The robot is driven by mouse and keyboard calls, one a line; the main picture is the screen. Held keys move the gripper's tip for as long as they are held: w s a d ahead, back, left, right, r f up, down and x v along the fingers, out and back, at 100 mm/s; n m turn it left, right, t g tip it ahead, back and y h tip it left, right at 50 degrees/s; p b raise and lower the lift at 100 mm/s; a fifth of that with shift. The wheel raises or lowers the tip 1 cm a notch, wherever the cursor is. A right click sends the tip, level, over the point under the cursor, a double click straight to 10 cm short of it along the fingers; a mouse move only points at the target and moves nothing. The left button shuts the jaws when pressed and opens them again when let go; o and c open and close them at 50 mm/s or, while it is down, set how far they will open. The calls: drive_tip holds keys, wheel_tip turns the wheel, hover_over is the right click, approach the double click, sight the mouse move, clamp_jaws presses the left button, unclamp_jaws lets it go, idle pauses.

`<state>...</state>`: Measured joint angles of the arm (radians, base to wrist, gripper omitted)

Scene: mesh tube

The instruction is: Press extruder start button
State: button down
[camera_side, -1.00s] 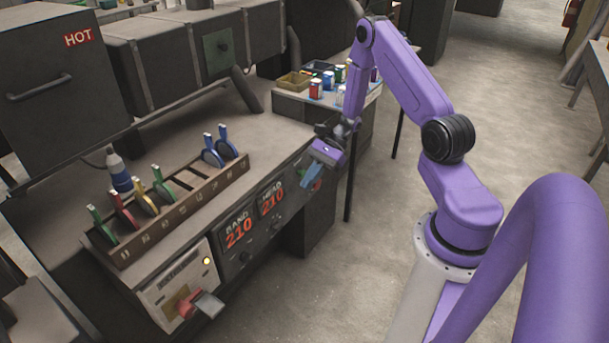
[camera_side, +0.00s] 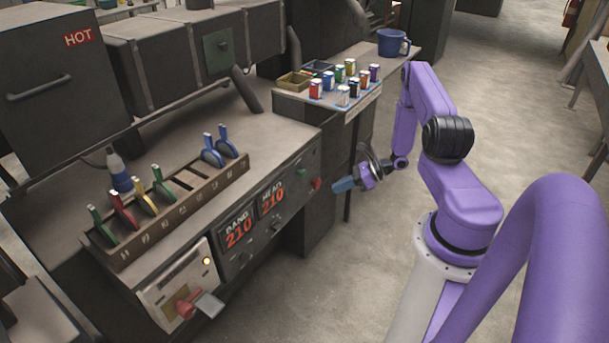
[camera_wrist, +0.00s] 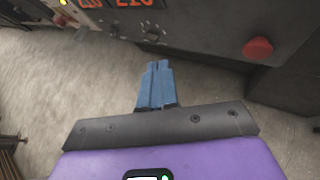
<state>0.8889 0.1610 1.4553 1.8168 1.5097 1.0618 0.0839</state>
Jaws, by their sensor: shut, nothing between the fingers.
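A small green button (camera_side: 301,172) sits near the right end of the machine's front control panel (camera_side: 285,212). A red button (camera_side: 316,184) is just below and right of it, and shows large and round in the wrist view (camera_wrist: 257,49). I cannot make out the green button in the wrist view. My gripper (camera_side: 340,186), with blue fingers, is shut and empty. It hangs in front of the panel, right of the red button and apart from it. In the wrist view the shut fingers (camera_wrist: 159,66) point at the panel, left of the red button.
Two red 210 displays (camera_side: 240,232) and knobs are on the panel. A box with a red lever (camera_side: 187,305) is at its left end. A rack (camera_side: 180,205) of coloured-handled tools lies on top. A side table holds small jars (camera_side: 316,89) and a blue mug (camera_side: 392,43). Floor in front is clear.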

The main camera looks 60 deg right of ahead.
drive_tip(key=shift+w, duration=0.15)
drive_tip(key=w, duration=0.8)
drive_tip(key=shift+w, duration=0.25)
drive_tip(key=shift+w, duration=0.1)
idle(1.9)
drive_tip(key=shift+w, duration=0.35)
drive_tip(key=shift+w, duration=0.85)
idle(1.2)
drive_tip(key=shift+s, duration=1.3)
drive_tip(key=shift+s, duration=2.5)
